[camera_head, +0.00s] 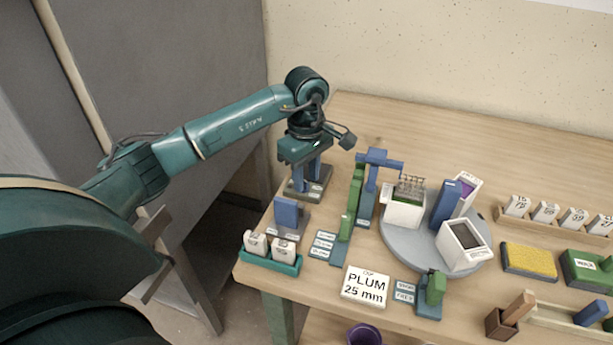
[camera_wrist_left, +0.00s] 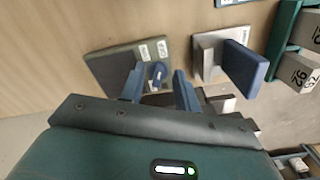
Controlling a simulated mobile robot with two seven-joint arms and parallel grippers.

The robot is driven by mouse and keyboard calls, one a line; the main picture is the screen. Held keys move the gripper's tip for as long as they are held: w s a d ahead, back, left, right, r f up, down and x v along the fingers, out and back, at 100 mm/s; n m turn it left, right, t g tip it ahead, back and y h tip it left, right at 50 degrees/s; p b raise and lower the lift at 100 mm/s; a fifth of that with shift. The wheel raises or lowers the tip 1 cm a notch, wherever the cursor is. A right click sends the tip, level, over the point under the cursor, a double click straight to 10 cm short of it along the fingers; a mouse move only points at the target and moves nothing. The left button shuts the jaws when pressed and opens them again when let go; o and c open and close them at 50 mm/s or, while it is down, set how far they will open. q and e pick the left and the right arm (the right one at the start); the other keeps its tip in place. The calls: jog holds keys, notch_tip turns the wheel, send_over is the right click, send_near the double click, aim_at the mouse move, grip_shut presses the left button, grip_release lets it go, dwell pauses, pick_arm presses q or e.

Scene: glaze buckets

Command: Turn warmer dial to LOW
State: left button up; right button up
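The warmer (camera_head: 297,195) is a dark plate with small white labels at the table's back left corner. In the left wrist view the plate (camera_wrist_left: 105,68) carries a small blue dial (camera_wrist_left: 157,73) beside the labels. The label text is too small to read, so I cannot tell the dial's setting. My left gripper (camera_head: 306,176) points down over the plate. Its two blue fingers (camera_wrist_left: 160,92) are apart, with the dial showing between them. I cannot tell whether they touch it. In the head view the gripper hides the dial. My right gripper is in neither view.
Near the warmer stands a blue paddle (camera_head: 286,212) on a grey base, then a green rack (camera_head: 272,262) with white tags. A blue post (camera_head: 366,185) and a round grey turntable (camera_head: 400,238) with containers lie to the right. A card (camera_head: 366,286) reads PLUM 25 mm.

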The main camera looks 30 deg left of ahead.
pick_arm(q)
jog(key=shift+f, duration=0.4)
jog(key=shift+c, duration=0.2)
grip_shut()
